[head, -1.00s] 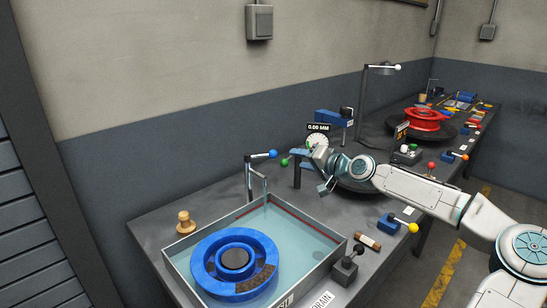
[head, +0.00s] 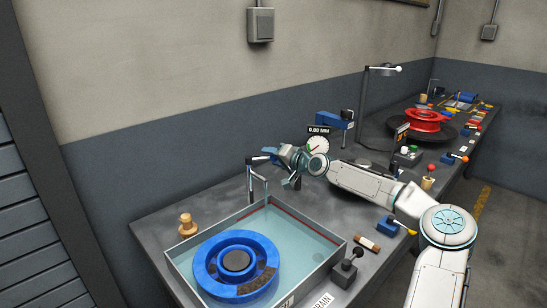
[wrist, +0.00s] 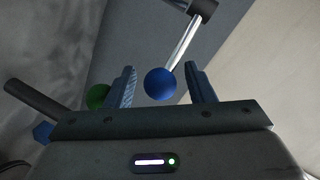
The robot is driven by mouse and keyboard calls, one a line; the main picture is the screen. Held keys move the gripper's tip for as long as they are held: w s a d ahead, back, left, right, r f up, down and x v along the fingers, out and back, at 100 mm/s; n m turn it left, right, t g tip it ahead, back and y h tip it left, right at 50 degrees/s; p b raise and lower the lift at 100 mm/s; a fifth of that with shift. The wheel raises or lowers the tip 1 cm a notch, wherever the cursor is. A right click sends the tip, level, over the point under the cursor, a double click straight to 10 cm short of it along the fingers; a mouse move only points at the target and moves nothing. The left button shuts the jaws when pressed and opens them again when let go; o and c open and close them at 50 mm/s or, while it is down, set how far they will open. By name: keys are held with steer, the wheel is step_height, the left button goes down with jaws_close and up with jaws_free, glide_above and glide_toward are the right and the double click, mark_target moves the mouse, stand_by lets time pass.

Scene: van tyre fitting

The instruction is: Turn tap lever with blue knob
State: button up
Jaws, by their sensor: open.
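My gripper (head: 279,155) is at the lever's end and hides the blue knob in the head view. In the wrist view the blue knob (wrist: 160,84) shows between my two open fingers, with a gap on each side. The pale metal lever rod (wrist: 182,47) runs from the knob up to a dark block. I cannot tell how deep the knob sits between the fingers.
The tank (head: 318,276) holds water and a blue wheel (head: 207,262). A green knob (wrist: 97,96) is just outside the left finger in the wrist view. A dial gauge (head: 318,144) stands behind my arm. A wooden knob-shaped piece (head: 187,224) is left of the tap.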

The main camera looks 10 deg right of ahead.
jaws_close()
